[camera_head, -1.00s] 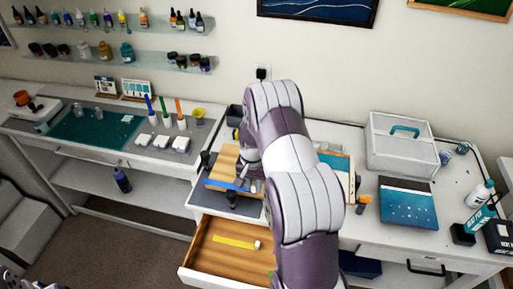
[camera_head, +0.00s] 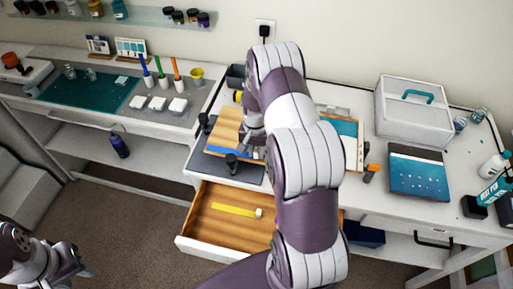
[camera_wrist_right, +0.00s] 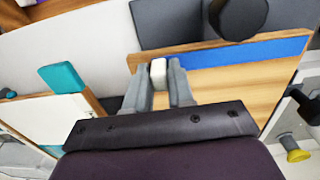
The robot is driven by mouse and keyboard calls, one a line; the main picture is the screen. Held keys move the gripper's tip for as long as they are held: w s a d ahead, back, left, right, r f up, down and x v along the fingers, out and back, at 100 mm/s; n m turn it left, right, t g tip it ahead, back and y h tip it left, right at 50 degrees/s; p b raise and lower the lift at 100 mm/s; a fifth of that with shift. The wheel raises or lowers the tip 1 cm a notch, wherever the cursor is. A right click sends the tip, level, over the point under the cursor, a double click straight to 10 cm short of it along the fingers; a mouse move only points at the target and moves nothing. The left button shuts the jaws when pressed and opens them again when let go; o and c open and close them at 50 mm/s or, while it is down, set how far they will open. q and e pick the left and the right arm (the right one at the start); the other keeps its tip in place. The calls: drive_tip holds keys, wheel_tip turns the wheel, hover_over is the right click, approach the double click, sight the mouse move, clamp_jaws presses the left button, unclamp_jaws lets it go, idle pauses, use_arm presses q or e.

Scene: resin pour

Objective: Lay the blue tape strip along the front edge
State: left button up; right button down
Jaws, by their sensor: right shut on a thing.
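The wooden board (camera_head: 226,128) lies on a dark mat at the left end of the right-hand bench. The blue tape strip (camera_head: 228,151) runs along its front edge; it also shows along the board's edge in the right wrist view (camera_wrist_right: 262,51). My right gripper (camera_wrist_right: 160,66) is shut on a small white block (camera_wrist_right: 158,73), apparently the strip's end tab, at the board's edge. Whether the whole strip touches the wood is unclear. In the head view my right arm hides the board's right part. My left gripper (camera_head: 78,268) hangs at the lower left, away from the bench; its jaws are unclear.
Black posts (camera_head: 232,163) stand at the board's front and left. An open drawer (camera_head: 200,245) below holds a yellow strip (camera_head: 233,210) with a white end. A blue panel (camera_head: 414,183) and white box (camera_head: 412,110) stand right.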

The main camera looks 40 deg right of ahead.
drive_tip(key=shift+s+a+r, duration=0.15)
drive_tip(key=shift+s, duration=0.05)
drive_tip(key=shift+w+d, duration=0.2)
drive_tip(key=shift+w, duration=0.05)
drive_tip(key=shift+a, duration=0.1)
drive_tip(key=shift+s, duration=0.15)
drive_tip(key=c, duration=1.3)
unclamp_jaws()
drive_tip(key=shift+a, duration=0.1)
drive_tip(key=o, duration=0.4)
drive_tip(key=o, duration=0.6)
drive_tip(key=shift+o, duration=0.2)
